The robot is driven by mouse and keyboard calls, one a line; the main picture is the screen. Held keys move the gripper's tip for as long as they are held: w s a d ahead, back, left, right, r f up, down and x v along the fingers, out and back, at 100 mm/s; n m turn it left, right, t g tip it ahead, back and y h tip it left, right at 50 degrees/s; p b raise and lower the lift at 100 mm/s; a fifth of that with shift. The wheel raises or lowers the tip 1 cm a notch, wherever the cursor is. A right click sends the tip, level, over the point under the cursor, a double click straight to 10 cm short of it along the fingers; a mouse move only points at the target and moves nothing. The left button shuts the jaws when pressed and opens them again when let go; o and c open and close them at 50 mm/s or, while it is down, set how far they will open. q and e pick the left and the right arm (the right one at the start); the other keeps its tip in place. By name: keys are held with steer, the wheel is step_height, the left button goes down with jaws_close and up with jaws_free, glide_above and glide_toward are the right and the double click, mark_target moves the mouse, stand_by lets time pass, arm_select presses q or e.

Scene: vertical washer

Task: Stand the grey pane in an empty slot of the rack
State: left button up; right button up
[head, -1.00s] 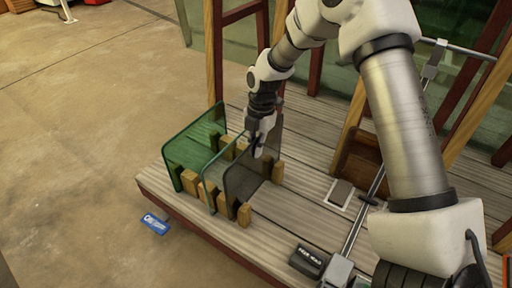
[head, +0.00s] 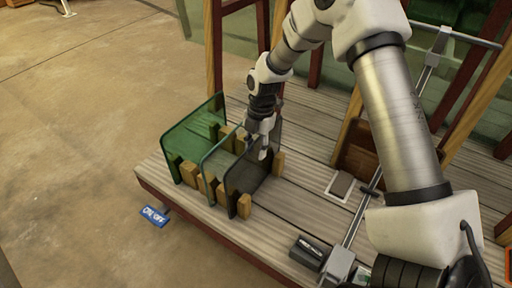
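The grey pane (head: 243,181) stands upright on edge in the rack, at its right end. Its lower edge is down among the wooden pegs (head: 244,205). My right gripper (head: 263,151) is at the pane's upper edge, pointing down. The fingers overlap the pane there, and I cannot tell whether they are closed on it or apart. A clear pane (head: 219,158) stands in the middle of the rack, and a green pane (head: 192,138) stands at its left end. My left gripper is not in view.
The rack is on a plank platform (head: 310,205). A blue sign (head: 154,216) is beyond its front left edge. A dark box (head: 307,252), a metal rail (head: 357,226) and a small framed plate (head: 341,186) are to the right. Wooden posts stand behind.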

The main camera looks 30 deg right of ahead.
steer(key=shift+f, duration=0.15)
step_height(320, 180, up, 12)
steer(key=d, duration=0.1)
steer(key=shift+w+d, duration=0.25)
steer(key=shift+d, duration=0.15)
